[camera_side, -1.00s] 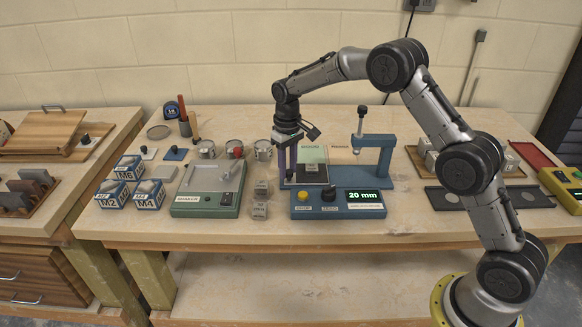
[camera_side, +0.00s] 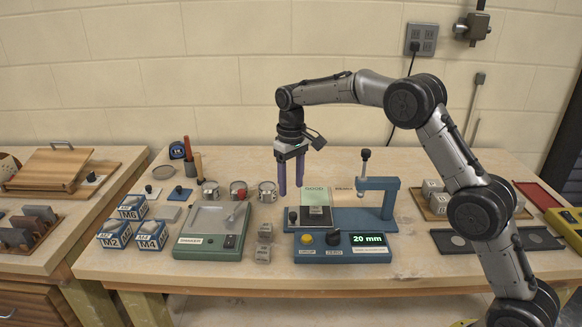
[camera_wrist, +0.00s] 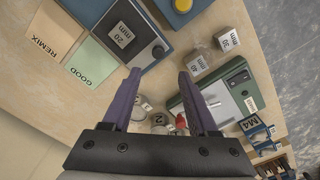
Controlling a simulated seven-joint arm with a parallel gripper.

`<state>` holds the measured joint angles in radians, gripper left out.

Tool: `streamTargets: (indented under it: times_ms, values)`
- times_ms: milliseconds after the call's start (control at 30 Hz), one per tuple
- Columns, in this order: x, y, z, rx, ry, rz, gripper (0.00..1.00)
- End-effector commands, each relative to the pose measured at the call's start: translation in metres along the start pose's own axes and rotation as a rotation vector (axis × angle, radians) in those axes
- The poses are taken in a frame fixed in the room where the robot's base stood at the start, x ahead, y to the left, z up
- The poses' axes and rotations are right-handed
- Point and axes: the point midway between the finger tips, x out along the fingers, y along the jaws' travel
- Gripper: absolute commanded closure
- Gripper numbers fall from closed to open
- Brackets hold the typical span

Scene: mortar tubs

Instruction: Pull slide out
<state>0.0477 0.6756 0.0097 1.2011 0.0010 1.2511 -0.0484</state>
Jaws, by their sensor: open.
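The blue gauge station (camera_side: 388,202) stands mid-bench, with a green 20 mm display, a yellow button and an upright plunger. Its dark slide (camera_wrist: 140,29) carries a grey 20 mm block (camera_side: 316,211), also in the wrist view (camera_wrist: 120,37). A small black knob (camera_side: 292,215) sits at the slide's left end; it shows in the wrist view (camera_wrist: 158,52) too. My gripper (camera_side: 290,190) has purple fingers pointing down, open and empty, above the knob and apart from it. In the wrist view the fingertips (camera_wrist: 159,76) lie just below the knob.
A green GOOD pad (camera_wrist: 92,62) and a beige REMIX pad (camera_wrist: 54,39) lie behind the slide. A green machine (camera_side: 207,247) and two small blocks (camera_side: 264,253) stand left. Metal cups (camera_side: 238,191) stand behind. A black tray (camera_side: 440,240) lies right.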

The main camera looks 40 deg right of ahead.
Motion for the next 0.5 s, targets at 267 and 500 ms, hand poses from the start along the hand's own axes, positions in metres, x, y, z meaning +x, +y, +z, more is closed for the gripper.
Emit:
streamTargets:
  times_ms: [267, 500]
  values:
    - [-0.042, 0.000, -0.001, 0.000, 0.003, 0.000, 0.41]
    - [-0.050, 0.000, 0.000, 0.000, 0.001, 0.000, 0.41]
